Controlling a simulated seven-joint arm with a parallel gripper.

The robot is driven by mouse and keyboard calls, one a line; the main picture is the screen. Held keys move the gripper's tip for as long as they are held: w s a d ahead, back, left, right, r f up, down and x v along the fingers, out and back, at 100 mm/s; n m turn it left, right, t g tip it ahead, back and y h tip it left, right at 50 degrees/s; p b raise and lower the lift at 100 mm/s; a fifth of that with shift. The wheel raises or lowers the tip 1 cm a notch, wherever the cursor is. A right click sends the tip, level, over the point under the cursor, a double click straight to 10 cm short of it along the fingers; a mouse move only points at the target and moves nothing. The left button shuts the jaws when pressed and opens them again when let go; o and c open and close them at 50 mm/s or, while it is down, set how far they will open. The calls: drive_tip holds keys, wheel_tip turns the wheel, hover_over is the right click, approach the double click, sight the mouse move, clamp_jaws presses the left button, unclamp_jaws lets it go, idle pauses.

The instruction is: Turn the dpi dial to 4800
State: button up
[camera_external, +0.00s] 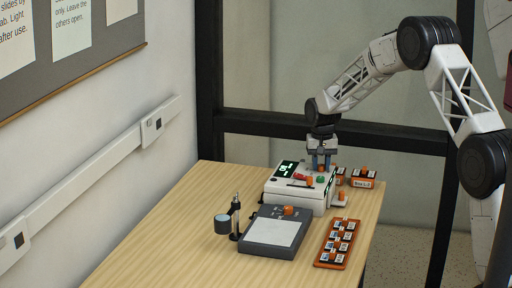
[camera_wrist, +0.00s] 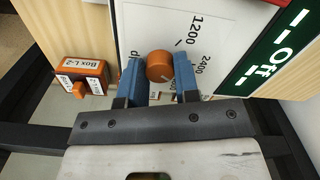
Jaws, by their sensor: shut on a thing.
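The dpi dial (camera_wrist: 160,66) is a round orange knob on the white panel of the scanner (camera_external: 292,198). In the wrist view, 1200 is printed above it and 2400 to its right. More print near the fingers is partly hidden, and I cannot read 4800 or where the dial points. My gripper (camera_wrist: 161,80) has its two blue fingers on either side of the dial and is shut on it. In the external view my gripper (camera_external: 322,163) reaches down onto the back right of the scanner, where the fingers hide the dial.
A dark display (camera_wrist: 265,60) reads Off. Red, green and orange controls sit on the scanner. An orange box labelled Box L-2 (camera_wrist: 90,68) stands beside it. The table's left is clear.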

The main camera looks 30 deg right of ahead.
drive_tip(key=m, duration=0.5)
idle(0.4)
drive_tip(key=o, duration=0.9)
drive_tip(key=shift+r, duration=0.1)
drive_tip(key=shift+r, duration=3.8)
